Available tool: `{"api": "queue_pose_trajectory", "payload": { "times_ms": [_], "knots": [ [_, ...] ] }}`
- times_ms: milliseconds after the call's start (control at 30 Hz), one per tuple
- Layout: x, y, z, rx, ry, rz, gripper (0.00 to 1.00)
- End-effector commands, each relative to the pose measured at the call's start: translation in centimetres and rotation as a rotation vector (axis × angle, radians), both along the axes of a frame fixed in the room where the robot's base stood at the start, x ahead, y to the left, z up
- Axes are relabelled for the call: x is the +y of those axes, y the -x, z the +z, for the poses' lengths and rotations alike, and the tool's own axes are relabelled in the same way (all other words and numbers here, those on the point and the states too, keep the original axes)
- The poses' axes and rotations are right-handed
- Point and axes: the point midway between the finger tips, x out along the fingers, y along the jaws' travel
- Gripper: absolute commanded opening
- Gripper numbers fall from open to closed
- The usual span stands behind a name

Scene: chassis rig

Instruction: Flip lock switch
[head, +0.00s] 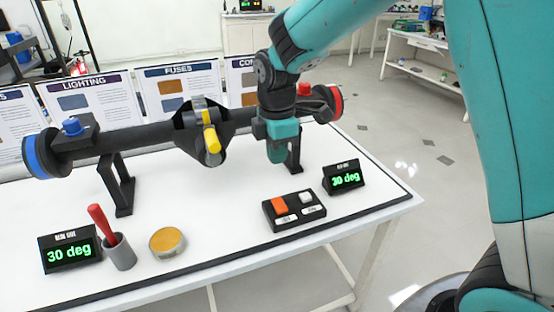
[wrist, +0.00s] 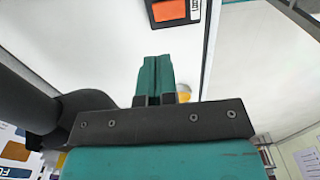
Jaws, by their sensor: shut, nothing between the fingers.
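A black switch box (head: 268,214) lies on the white table, right of centre in the head view. It has an orange switch (head: 279,204) and a white switch (head: 306,197), each with a small label too small to read. My gripper (head: 277,158) hangs above and behind the box, pointing down, shut and empty, apart from the switches. In the wrist view its teal fingers (wrist: 155,58) are pressed together, and the orange switch (wrist: 172,10) shows beyond the tips at the top edge. The white switch is out of that view.
A dark axle (head: 130,137) on black stands runs behind the box, close to my gripper, with a blue end (head: 37,155) and a red end (head: 333,100). Two "30 deg" displays (head: 70,252) (head: 344,178), a cup with a red-handled tool (head: 120,252) and a round tin (head: 167,242) stand on the table.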

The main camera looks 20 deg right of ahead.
Motion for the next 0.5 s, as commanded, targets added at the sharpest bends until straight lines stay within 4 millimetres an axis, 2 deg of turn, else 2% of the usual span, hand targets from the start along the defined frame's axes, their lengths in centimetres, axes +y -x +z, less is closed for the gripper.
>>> {"api": "queue_pose_trajectory", "payload": {
  "times_ms": [33, 300, 500],
  "knots": [
    [-0.1, 0.1, -1.3, 0.007, 0.002, -0.001, 0.00],
    [-0.1, 0.1, -7.1, 0.005, 0.001, -0.002, 0.00],
    [-0.1, 0.1, -10.2, 0.003, 0.001, -0.002, 0.00]
  ]
}}
